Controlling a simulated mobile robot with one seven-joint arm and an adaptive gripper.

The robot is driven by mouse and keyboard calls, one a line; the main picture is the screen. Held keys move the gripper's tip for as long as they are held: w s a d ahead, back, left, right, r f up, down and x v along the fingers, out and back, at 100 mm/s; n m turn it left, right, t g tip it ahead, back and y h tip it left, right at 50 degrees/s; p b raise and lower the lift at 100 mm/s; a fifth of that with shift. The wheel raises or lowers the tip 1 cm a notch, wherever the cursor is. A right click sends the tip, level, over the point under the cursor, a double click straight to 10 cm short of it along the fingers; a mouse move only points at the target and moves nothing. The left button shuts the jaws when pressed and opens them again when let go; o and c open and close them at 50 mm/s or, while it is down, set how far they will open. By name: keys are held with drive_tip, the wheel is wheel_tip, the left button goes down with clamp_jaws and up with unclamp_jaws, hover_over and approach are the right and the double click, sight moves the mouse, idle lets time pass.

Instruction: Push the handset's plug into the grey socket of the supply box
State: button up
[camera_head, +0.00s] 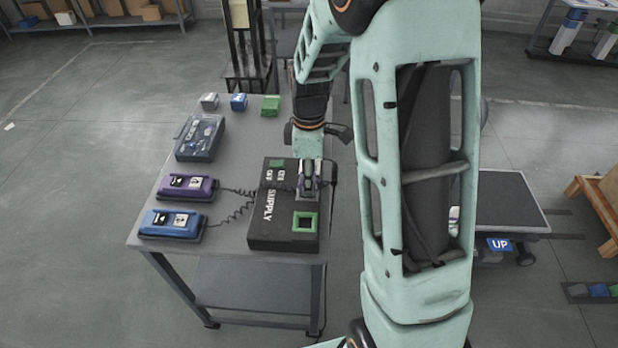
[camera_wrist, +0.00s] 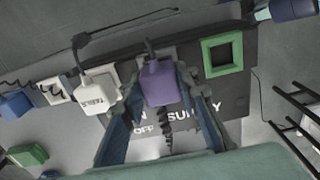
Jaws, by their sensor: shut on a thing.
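My gripper (camera_head: 310,184) is over the black supply box (camera_head: 268,228), on the grey table. In the wrist view, my gripper (camera_wrist: 166,120) is shut on a purple plug (camera_wrist: 160,84), with one finger on each side. A grey edge (camera_wrist: 169,52), seemingly the grey socket, shows just behind the plug; I cannot tell whether the plug is in it. The purple handset (camera_head: 186,187) lies left of the box, its coiled cord running toward my gripper. The blue handset (camera_head: 171,223) lies below it in the picture. A green-framed socket (camera_wrist: 240,67) is right of the plug, empty.
A white plug marked TABLE (camera_wrist: 96,96) sits close left of my gripper. A clear-lidded case (camera_head: 200,138) and small grey, blue and green blocks (camera_head: 270,105) lie farther back on the table. A cart with an UP sign (camera_head: 500,245) stands right of my arm.

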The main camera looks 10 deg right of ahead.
drive_tip(key=shift+f+b, duration=0.4)
drive_tip(key=shift+f, duration=0.2)
idle(0.3)
drive_tip(key=o, duration=1.3)
drive_tip(key=shift+o, duration=0.8)
drive_tip(key=shift+r, duration=0.2)
drive_tip(key=shift+r+p, duration=2.55)
drive_tip(key=shift+r, duration=0.85)
